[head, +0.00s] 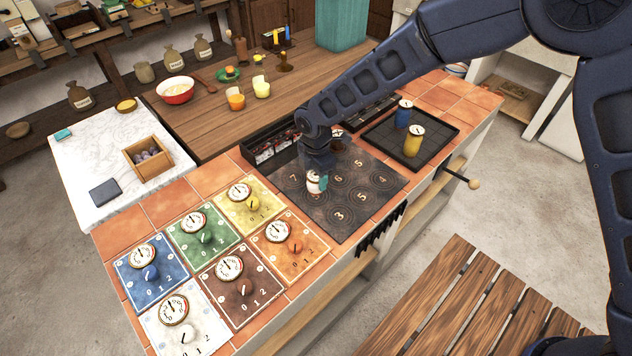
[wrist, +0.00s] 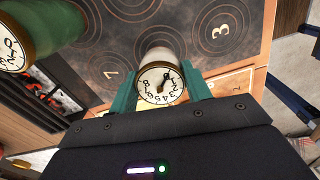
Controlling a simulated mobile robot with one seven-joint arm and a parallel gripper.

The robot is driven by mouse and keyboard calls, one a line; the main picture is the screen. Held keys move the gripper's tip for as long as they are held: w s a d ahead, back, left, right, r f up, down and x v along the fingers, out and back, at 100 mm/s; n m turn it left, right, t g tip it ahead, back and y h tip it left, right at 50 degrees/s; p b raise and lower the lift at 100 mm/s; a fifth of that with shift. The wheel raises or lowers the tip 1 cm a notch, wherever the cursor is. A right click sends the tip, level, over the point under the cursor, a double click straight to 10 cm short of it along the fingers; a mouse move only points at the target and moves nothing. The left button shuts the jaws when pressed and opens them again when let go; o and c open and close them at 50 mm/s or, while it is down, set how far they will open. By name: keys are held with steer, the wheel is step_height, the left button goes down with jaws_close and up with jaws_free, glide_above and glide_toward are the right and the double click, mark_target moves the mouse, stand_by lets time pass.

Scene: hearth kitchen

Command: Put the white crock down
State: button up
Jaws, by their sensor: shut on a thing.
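The white crock (head: 316,184) is in my gripper (head: 318,178), over the dark hob plate (head: 345,232) near the ring marked 7. In the wrist view the crock (wrist: 162,54) shows its round dial face between the two teal fingers of my gripper (wrist: 160,90), one on each side. The fingers are shut on it. The hob's rings show beyond the crock in the wrist view. I cannot tell whether its base touches the plate.
A green crock (wrist: 45,28) with a dial stands close on the left in the wrist view. Yellow (head: 413,142) and blue (head: 403,114) crocks stand on a black tray (head: 378,137) to the right. Coloured dial panels (head: 205,238) lie front left. Rings 3 and 5 look clear.

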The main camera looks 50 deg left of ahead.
steer(key=shift+f, duration=1.35)
steer(key=shift+f, duration=0.15)
steer(key=o, duration=1.1)
steer(key=shift+o, duration=0.2)
step_height(320, 180, up, 12)
steer(key=shift+r, duration=0.15)
